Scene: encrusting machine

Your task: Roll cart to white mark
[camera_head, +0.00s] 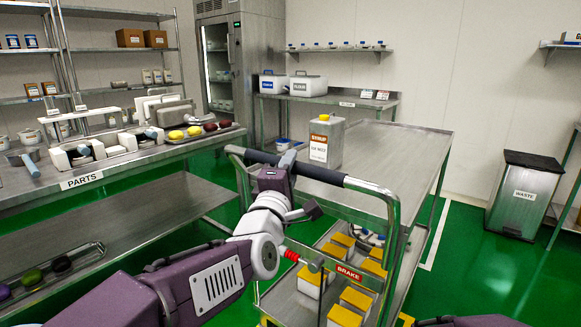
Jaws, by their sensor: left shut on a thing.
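The steel cart (395,150) stands in front of me, with a push handle (372,187) across its near end. My left gripper (279,170) is shut on the dark grip of this handle, left of its middle. Its fingertips are partly hidden behind the gripper body. A red BRAKE label (349,273) and a red lever (300,260) sit below the handle. A white mark (436,235) runs along the green floor just right of the cart. Part of my right arm shows at the bottom right edge; its gripper is out of view.
A parts bench (110,175) is close on the left. A waste bin (523,195) stands at the right wall. Open green floor lies between cart and bin.

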